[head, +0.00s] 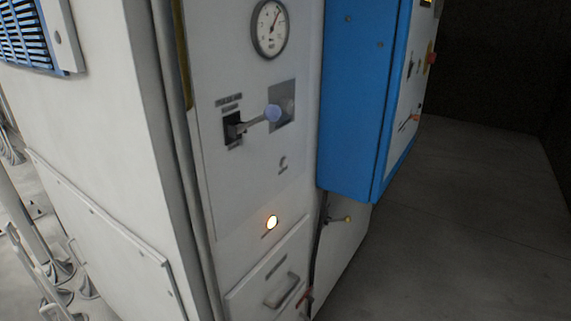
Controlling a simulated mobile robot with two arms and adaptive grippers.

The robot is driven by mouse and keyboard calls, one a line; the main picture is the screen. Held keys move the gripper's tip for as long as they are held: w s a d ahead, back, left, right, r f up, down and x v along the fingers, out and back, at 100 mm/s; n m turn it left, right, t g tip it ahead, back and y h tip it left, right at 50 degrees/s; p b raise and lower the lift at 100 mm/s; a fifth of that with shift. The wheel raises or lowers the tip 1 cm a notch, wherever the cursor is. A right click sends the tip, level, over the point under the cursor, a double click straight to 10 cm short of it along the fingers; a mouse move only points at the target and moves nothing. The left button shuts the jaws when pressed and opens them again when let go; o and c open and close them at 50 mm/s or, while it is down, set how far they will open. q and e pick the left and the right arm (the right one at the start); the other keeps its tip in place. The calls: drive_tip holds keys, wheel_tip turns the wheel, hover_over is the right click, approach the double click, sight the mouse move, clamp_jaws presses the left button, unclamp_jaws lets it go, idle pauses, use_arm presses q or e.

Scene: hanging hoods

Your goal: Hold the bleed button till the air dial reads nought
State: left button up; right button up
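A round white air dial (270,28) with a dark rim sits high on the grey front panel (240,180). Its needle points up and slightly right; the figures are too small to read. Lower down is a small round button or lamp (272,222), glowing white-orange. No label that I can read says which control is the bleed button. Neither of my grippers is in view, and nothing touches the panel.
A blue cabinet (358,100) juts out right of the panel, with a red knob (431,54) on its side face. A drawer-like front with a handle (281,290) is below. Grey metal pipes and cone shapes (60,270) stand at lower left. The floor (470,220) at right is clear.

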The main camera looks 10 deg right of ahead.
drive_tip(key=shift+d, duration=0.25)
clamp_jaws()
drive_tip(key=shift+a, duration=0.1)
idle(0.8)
